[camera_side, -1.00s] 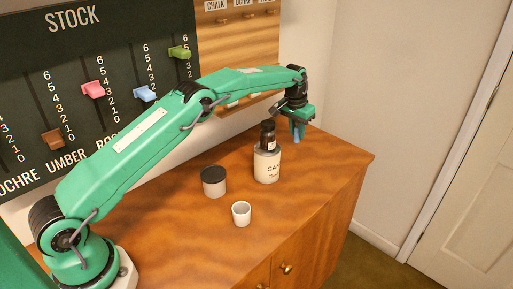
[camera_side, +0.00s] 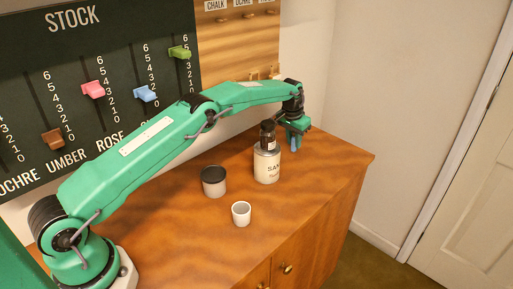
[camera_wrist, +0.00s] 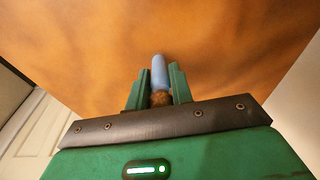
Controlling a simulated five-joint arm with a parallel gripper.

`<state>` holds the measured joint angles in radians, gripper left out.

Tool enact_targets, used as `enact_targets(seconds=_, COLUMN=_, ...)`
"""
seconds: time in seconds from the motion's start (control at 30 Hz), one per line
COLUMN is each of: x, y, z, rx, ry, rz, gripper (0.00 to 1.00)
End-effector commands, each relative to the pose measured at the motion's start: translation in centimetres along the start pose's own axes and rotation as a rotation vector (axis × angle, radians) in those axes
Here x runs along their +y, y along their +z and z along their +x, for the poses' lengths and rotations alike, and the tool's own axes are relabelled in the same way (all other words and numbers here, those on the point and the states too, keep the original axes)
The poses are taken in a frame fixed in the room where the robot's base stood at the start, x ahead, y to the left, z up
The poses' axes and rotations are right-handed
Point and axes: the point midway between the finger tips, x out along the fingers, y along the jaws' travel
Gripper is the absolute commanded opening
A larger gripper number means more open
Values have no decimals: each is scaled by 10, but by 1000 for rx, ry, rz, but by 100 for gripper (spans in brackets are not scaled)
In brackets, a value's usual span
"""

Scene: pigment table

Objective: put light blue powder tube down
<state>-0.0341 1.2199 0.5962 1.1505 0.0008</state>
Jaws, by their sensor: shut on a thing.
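The light blue powder tube (camera_wrist: 159,70) is between the two green fingers of my gripper (camera_wrist: 158,88) in the wrist view, with a brown cork-like end nearest the gripper. In the side view my gripper (camera_side: 295,134) is at the far right end of the wooden table, shut on the tube (camera_side: 294,145). The tube hangs upright below the fingers, its lower end close to the tabletop. I cannot tell whether it touches the wood.
A dark-lidded pot (camera_side: 214,182) and a small white cup (camera_side: 241,214) stand further left. The wooden tabletop (camera_side: 320,165) is clear to the right. A stock board (camera_side: 110,60) stands behind.

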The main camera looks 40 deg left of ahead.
Motion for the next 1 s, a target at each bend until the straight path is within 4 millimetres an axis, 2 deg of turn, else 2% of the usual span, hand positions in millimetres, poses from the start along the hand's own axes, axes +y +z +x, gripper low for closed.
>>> enact_targets(seconds=0.43, x=0, y=1, z=4, rx=0, ry=0, rz=0, gripper=0)
enact_targets(seconds=0.47, x=0, y=1, z=4, rx=0, ry=0, rz=0, gripper=28)
enact_targets(seconds=0.53, x=0, y=1, z=4, rx=0, ry=0, rz=0, gripper=42)
enact_targets(seconds=1.0, x=0, y=0, z=-1, rx=2, ry=0, rz=0, gripper=44)
